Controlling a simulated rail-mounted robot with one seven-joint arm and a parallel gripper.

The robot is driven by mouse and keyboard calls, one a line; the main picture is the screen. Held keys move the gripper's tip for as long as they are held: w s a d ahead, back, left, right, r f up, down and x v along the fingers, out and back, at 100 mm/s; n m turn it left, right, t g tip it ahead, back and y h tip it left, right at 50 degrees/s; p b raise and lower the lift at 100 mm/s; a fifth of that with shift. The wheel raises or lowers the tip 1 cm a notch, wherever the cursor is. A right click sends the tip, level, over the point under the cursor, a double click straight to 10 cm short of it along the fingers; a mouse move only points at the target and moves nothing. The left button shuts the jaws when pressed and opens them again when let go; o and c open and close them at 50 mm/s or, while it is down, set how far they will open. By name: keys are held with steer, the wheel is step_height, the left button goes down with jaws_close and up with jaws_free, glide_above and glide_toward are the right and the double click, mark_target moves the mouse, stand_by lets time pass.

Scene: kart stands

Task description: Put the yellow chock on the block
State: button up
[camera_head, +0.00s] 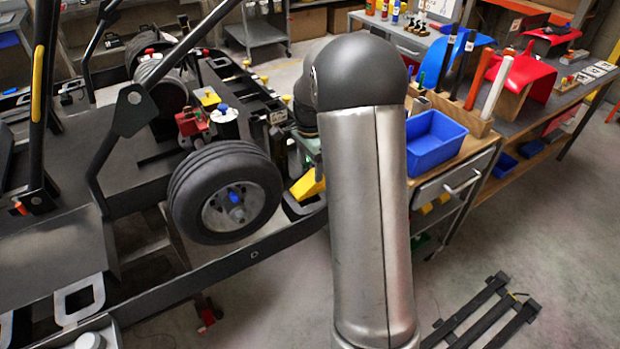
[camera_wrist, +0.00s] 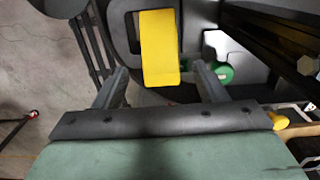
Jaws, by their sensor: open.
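The yellow chock (camera_wrist: 158,47) shows in the wrist view as a yellow rectangular face between and beyond my finger tips, over a dark looped bracket (camera_wrist: 122,30). In the head view the yellow chock (camera_head: 307,185) sits at the kart's edge, right of the wheel, partly hidden by my arm. My gripper (camera_wrist: 161,70) is open, with a finger on each side of the chock's line and a visible gap to it. The fingers are hidden behind my arm in the head view. I cannot tell which thing is the block.
A black wheel (camera_head: 225,192) stands left of the chock, beside the kart's dark rail (camera_head: 235,262). A blue bin (camera_head: 434,139) sits on the workbench at right. A green cylinder (camera_wrist: 222,72) lies near my right finger. A black slatted rack (camera_head: 482,315) is on the floor.

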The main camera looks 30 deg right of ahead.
mark_target(310, 179)
step_height(310, 179, up, 5)
steer(key=s+a+r+n, duration=0.4)
steer(key=s+a+n, duration=0.3)
steer(key=s+a, duration=0.3)
steer(key=s+a+f+n, duration=0.2)
steer(key=s+n, duration=0.3)
steer(key=s, duration=0.4)
steer(key=s+a+f+n, duration=0.2)
steer(key=s+a+n, duration=0.2)
steer(key=s, duration=0.5)
steer(key=shift+s+n+t, duration=0.15)
steer(key=shift+n+t, duration=0.15)
steer(key=shift+n, duration=0.3)
